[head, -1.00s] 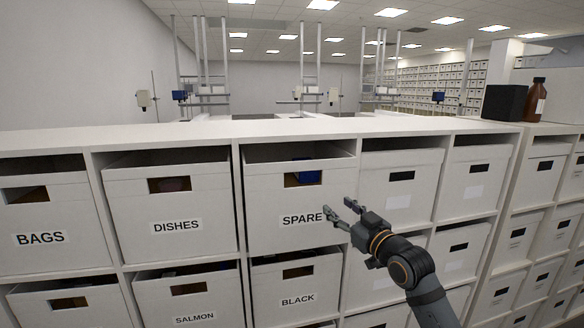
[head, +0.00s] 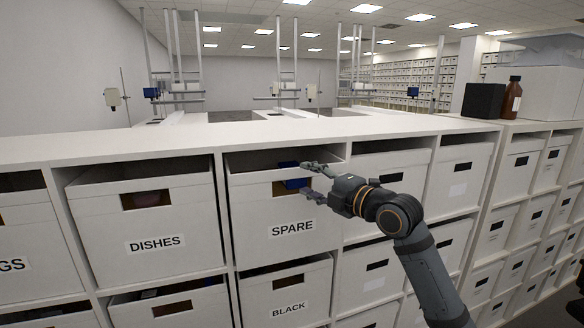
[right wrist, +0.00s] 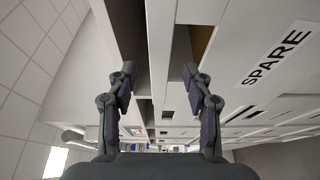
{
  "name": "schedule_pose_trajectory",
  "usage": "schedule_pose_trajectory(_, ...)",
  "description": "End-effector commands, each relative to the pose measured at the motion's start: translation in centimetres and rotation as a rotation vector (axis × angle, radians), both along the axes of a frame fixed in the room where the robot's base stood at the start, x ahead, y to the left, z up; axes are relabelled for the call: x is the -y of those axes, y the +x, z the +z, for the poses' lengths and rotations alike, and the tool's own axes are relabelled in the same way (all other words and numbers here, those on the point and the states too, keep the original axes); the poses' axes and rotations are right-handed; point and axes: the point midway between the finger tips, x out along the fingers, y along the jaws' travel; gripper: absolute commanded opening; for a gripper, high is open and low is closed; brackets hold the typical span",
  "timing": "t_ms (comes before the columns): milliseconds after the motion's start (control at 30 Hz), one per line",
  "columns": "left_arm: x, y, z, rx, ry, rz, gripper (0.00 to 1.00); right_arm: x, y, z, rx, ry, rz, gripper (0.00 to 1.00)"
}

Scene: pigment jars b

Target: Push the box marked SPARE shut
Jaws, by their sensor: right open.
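The white box marked SPARE (head: 250,215) sits in the top row of the shelf, with a dark gap above its front. How far it stands out is hard to tell. My right gripper (head: 308,182) is open and empty at the upper right of the box front, partly covering the hand hole. In the right wrist view, the SPARE label (right wrist: 275,55) is at the upper right, and the box's upper front strip (right wrist: 160,45) lies ahead between the spread fingers (right wrist: 160,75). Contact cannot be told. My left gripper is not in view.
The DISHES box (head: 150,215) is on the left and the BLACK box (head: 288,290) below. An unmarked box (head: 385,190) is on the right, behind my arm. The white shelf top (head: 250,135) is clear here; a brown bottle (head: 511,98) and black box (head: 483,101) stand farther right.

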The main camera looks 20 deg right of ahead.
Motion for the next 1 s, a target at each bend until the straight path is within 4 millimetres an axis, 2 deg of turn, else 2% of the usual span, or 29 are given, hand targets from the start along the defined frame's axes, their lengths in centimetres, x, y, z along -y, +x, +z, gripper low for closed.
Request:
schedule_pose_trajectory(33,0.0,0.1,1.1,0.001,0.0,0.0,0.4,-0.5,0.8,0.6,-0.003,0.009,0.004,0.51)
schedule_pose_trajectory(100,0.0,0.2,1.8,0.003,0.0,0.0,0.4,-1.1,2.0,0.7,-0.003,0.009,0.005,0.51)
schedule_pose_trajectory(333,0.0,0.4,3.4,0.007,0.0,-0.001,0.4,-2.4,5.1,0.4,-0.002,0.004,0.002,0.51)
schedule_pose_trajectory(700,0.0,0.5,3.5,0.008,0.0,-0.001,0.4,-2.8,5.9,-0.1,-0.001,0.0,0.001,0.51)
schedule_pose_trajectory(767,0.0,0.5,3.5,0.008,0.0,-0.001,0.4,-2.8,5.9,-0.1,-0.001,0.0,0.001,0.46)
schedule_pose_trajectory(1000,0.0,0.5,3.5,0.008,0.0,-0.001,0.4,-2.8,5.9,-0.1,-0.001,0.0,0.001,0.13)
